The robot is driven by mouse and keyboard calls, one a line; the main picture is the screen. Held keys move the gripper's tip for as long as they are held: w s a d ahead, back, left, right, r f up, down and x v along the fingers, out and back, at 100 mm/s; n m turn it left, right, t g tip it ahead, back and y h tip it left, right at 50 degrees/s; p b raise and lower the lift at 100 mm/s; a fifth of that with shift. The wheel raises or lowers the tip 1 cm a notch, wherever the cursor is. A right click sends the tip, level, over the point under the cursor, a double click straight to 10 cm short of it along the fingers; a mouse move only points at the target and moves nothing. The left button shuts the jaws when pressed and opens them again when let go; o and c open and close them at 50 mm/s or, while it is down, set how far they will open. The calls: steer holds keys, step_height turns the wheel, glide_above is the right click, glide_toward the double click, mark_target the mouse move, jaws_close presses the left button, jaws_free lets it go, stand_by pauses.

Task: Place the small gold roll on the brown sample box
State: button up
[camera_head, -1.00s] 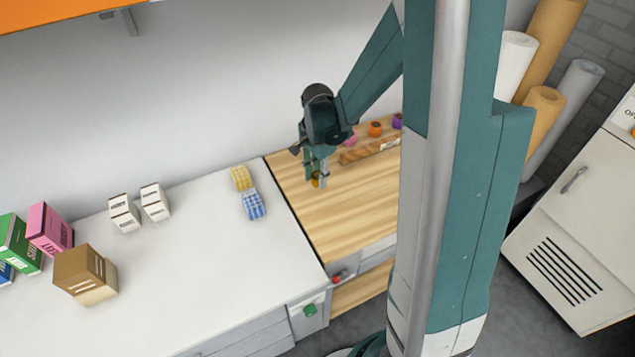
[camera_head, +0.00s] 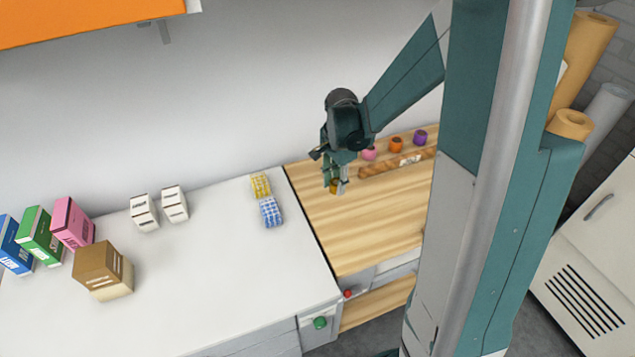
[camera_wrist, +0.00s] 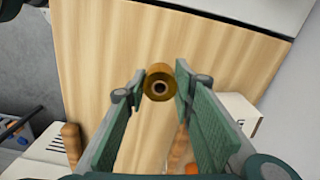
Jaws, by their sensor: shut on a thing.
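The small gold roll (camera_wrist: 159,82) sits between the fingertips of my gripper (camera_wrist: 154,88) in the wrist view, its round end with a dark core hole facing the camera. In the head view my gripper (camera_head: 336,187) is shut on the gold roll (camera_head: 336,188) above the wooden worktop, left of the coloured rolls. The gap between roll and worktop is hard to judge. The brown sample box (camera_head: 104,268) stands on the white counter at the far left, apart from my gripper. Its brown top is bare.
Green (camera_head: 39,233), pink (camera_head: 72,223) and blue (camera_head: 14,246) boxes stand behind the brown box. Two white boxes (camera_head: 145,212) and yellow (camera_head: 260,186) and blue (camera_head: 271,212) patterned packs lie between. The wooden worktop (camera_head: 370,220) holds several coloured rolls. The white counter's front (camera_head: 210,300) is clear.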

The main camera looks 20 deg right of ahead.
steer(key=shift+a, duration=0.1)
stand_by(0.3)
steer(key=shift+w+a+r, duration=0.1)
steer(key=shift+w+a, duration=0.1)
steer(key=shift+a, duration=0.35)
steer(key=w+a+r+n+p, duration=0.2)
steer(key=w+a+n, duration=0.1)
steer(key=a, duration=0.8)
step_height(320, 180, up, 7)
steer(key=n+p, duration=0.6)
steer(key=n, duration=0.9)
glide_above(90, 258)
steer(key=shift+f, duration=0.1)
steer(key=shift+f, duration=1.35)
steer(key=shift+f, duration=0.15)
